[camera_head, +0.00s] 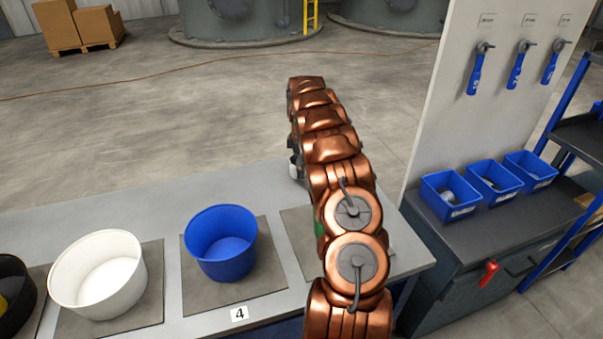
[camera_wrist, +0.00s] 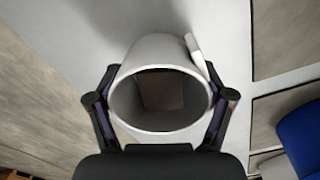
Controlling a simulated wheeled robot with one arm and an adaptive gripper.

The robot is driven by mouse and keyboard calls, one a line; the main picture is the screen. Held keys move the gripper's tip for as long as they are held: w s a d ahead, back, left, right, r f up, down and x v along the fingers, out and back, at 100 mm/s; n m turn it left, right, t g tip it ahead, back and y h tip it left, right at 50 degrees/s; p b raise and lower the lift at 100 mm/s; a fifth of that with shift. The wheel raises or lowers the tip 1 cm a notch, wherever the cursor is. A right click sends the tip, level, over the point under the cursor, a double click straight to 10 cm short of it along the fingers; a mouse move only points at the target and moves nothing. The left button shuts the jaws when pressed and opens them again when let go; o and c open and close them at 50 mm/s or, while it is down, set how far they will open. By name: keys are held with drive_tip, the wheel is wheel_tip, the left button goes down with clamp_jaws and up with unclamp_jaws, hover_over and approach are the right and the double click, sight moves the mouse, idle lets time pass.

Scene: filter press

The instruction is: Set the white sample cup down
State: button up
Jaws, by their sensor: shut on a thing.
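The white sample cup (camera_wrist: 160,50) is between the two fingers of my gripper (camera_wrist: 162,100) in the wrist view. The fingers are shut on its sides. Its round mouth faces the camera, its handle is at the upper right, and something brownish shows inside. In the head view a small white part of the cup (camera_head: 294,168) shows left of my copper arm, near the bench's back edge. My arm hides most of the gripper there. Whether the cup touches the grey bench (camera_head: 150,211) cannot be told.
Along the bench stand a blue bucket (camera_head: 221,243), a white bucket (camera_head: 99,272) and a dark bucket (camera_head: 14,299) on mats. A green thing (camera_head: 319,228) is partly hidden behind my arm. A cabinet with blue bins (camera_head: 450,195) and a tool panel stands right.

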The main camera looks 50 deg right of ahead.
drive_tip(key=shift+d, duration=0.15)
drive_tip(key=shift+f+p, duration=0.25)
drive_tip(key=shift+p, duration=0.15)
drive_tip(key=shift+w+f+p, duration=0.1)
drive_tip(key=shift+f+p, duration=0.4)
drive_tip(key=shift+f, duration=1)
drive_tip(key=shift+f, duration=0.15)
drive_tip(key=o, duration=1)
drive_tip(key=shift+o, duration=0.2)
wheel_tip(320, 180, up, 12)
drive_tip(key=b, duration=0.3)
drive_tip(key=shift+r, duration=0.2)
